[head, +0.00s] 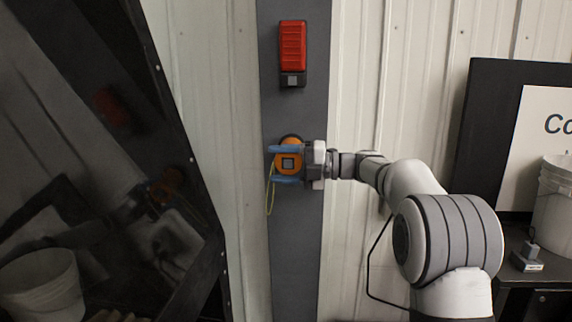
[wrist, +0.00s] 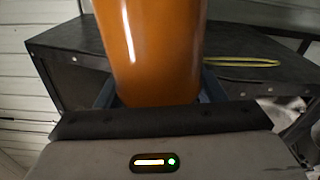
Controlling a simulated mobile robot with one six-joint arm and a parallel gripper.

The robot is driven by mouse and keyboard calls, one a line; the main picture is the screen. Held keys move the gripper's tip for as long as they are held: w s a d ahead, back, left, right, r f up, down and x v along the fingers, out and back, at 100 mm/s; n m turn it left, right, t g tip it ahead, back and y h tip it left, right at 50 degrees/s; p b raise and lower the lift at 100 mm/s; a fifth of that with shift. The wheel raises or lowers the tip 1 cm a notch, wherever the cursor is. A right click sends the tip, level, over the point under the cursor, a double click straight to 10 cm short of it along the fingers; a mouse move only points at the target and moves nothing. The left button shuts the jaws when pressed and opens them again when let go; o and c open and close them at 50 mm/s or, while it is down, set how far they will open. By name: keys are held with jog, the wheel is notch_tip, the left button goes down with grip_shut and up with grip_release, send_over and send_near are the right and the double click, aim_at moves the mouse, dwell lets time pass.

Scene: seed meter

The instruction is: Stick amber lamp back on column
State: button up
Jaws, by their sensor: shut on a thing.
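The amber lamp (head: 283,168) is a round orange body with a small dark-edged grey square on the side facing the head camera. My gripper (head: 272,164) reaches in from the right and is shut on it, one blue finger above and one below. The grey column (head: 294,245) stands upright behind the lamp; whether the two touch cannot be told. In the wrist view the lamp (wrist: 150,45) fills the upper middle between the fingers.
A red lamp (head: 292,47) is mounted higher on the column. A dark, reflective panel (head: 100,140) leans at the left. At the right are a framed sign (head: 528,130), a white bucket (head: 553,212) and a small grey device (head: 527,260) on a dark surface. The lower column is clear.

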jog(key=shift+w+r, duration=0.15)
jog(key=shift+w, duration=0.05)
dwell(0.6)
jog(key=o, duration=1.6)
jog(key=d+b, duration=0.2)
jog(key=d, duration=0.6)
jog(key=shift+s+a+f+b, duration=0.1)
jog(key=shift+s+f+b, duration=0.1)
jog(key=shift+s+b, duration=1)
jog(key=shift+s+a+f+b, duration=0.1)
jog(key=shift+s+f+b, duration=0.05)
jog(key=shift+s+b, duration=1)
jog(key=shift+s+f+b, duration=0.2)
jog(key=shift+s+b, duration=0.95)
jog(key=shift+b, duration=0.05)
